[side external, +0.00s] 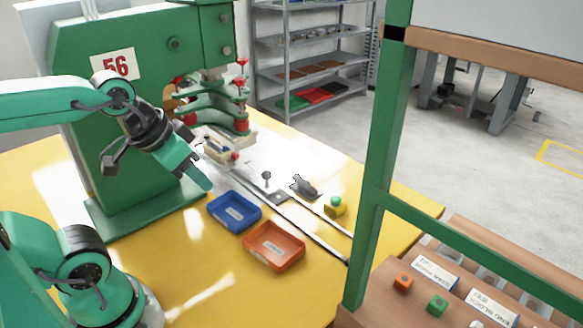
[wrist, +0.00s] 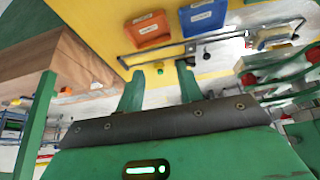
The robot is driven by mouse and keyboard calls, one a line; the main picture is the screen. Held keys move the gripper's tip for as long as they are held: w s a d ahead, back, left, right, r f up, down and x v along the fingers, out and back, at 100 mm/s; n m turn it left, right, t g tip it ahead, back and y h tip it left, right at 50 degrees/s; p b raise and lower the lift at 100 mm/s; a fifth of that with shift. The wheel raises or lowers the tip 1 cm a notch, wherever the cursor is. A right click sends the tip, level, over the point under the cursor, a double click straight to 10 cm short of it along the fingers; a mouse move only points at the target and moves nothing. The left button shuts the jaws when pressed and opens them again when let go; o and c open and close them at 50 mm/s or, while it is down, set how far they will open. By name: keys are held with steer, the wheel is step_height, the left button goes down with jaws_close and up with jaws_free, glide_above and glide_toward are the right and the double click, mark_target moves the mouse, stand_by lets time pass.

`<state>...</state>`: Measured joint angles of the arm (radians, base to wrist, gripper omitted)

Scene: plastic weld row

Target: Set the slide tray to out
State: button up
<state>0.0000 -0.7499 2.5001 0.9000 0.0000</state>
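The slide tray appears to be the pale carriage (side external: 220,150) at the machine end of two thin metal rails (side external: 310,222); a pale block also shows there in the wrist view (wrist: 272,38). A dark round knob (side external: 266,176) stands on a short post between that carriage and the rails' far end; I cannot tell if it belongs to the tray. My gripper (side external: 204,183) is left of the rails, above the table and apart from the carriage. In the wrist view my gripper (wrist: 159,74) has its two green fingers spread, with nothing between them.
A blue bin (side external: 234,212) and an orange bin (side external: 274,247) sit in front of the rails. A yellow box with a green button (side external: 335,206) and a grey part (side external: 305,187) lie beyond. The green machine (side external: 130,110) stands behind; a green post (side external: 375,180) rises at right.

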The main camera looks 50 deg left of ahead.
steer(key=shift+o, duration=1.4)
steer(key=m+g, duration=0.3)
steer(key=m, duration=0.8)
glide_above(266, 171)
steer(key=s, duration=0.1)
steer(key=s+f+x, duration=0.1)
steer(key=s+x, duration=0.2)
steer(key=x, duration=0.9)
steer(key=shift+d+r+y, duration=0.15)
steer(key=shift+d+y, duration=0.15)
steer(key=shift+d, duration=0.1)
steer(key=shift+g, duration=0.3)
steer(key=shift+w+a+f, duration=0.15)
steer(key=shift+w+f, duration=0.05)
steer(key=shift+f, duration=1.05)
steer(key=shift+w+a+f, duration=0.1)
steer(key=shift+w+f, duration=0.1)
steer(key=shift+f, duration=1.1)
steer(key=shift+w+a+f, duration=0.15)
steer(key=shift+w+f, duration=0.05)
steer(key=shift+f, duration=1.05)
steer(key=shift+c, duration=0.4)
steer(key=shift+d, duration=0.1)
jaws_close()
